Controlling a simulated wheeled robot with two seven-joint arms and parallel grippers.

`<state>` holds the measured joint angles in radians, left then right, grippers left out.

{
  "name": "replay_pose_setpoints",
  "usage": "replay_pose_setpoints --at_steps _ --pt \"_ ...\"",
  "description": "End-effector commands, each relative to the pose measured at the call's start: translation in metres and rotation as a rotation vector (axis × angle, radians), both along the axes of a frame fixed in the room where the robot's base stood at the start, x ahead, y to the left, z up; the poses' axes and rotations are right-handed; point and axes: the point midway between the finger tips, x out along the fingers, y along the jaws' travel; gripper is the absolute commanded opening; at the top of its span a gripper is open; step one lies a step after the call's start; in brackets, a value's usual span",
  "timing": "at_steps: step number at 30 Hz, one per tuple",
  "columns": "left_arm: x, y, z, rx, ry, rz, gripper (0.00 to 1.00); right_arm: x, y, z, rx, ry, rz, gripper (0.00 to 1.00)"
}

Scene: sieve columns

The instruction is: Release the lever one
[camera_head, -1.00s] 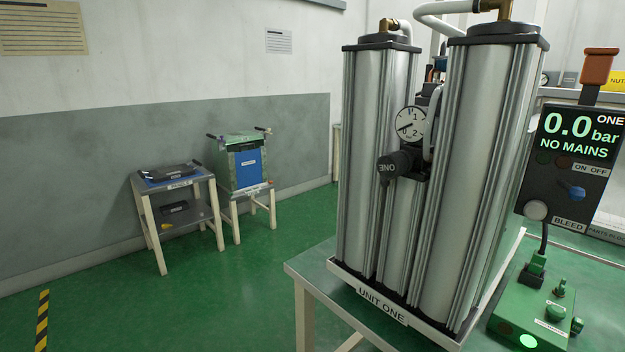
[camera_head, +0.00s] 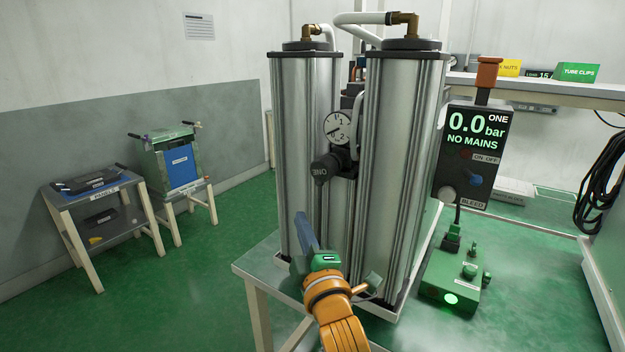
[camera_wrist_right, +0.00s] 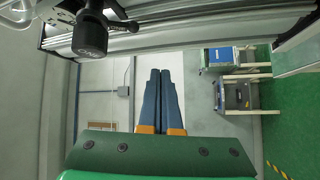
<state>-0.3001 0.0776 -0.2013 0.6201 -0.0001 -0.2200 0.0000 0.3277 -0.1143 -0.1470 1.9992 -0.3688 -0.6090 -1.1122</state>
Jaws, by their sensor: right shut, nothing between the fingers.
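The unit (camera_head: 405,190) stands on a table, with tall metal columns. A black round knob marked ONE (camera_head: 321,168) sits between the columns under a dial (camera_head: 337,128); it also shows at the upper left of the right wrist view (camera_wrist_right: 90,36). An orange-topped lever (camera_head: 487,72) stands up from the display panel marked ONE. My right gripper (camera_head: 301,218) is in front of the columns, below and left of the knob and apart from it. In the right wrist view its blue fingers (camera_wrist_right: 160,74) are together and empty. My left gripper is not in view.
The display panel (camera_head: 480,140) reads 0.0 bar, NO MAINS, with a blue switch. A green box (camera_head: 452,277) with a lit lamp lies below it. A panel stand (camera_head: 80,198) and a green-and-blue box (camera_head: 175,160) stand at left. Green floor between is clear.

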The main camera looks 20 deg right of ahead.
Motion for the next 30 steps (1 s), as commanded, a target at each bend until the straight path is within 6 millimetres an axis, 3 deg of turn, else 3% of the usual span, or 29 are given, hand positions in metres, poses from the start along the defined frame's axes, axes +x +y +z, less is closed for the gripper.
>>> replay_pose_setpoints --at_steps 1,4,16,20,30 --pt "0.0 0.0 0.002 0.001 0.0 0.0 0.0 -0.004 -0.002 0.016 -0.014 -0.031 -0.011 0.0" --pt "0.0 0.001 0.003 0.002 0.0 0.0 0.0 -0.009 -0.005 0.033 -0.036 -0.066 -0.028 0.0" --pt "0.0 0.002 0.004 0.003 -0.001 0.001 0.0 -0.005 -0.006 0.036 -0.04 -0.071 -0.031 0.0" --pt "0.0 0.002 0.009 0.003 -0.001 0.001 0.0 0.015 -0.007 0.043 -0.04 -0.07 -0.03 0.0" --pt "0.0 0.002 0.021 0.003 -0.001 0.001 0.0 0.087 -0.012 0.061 -0.037 -0.071 -0.028 0.0"
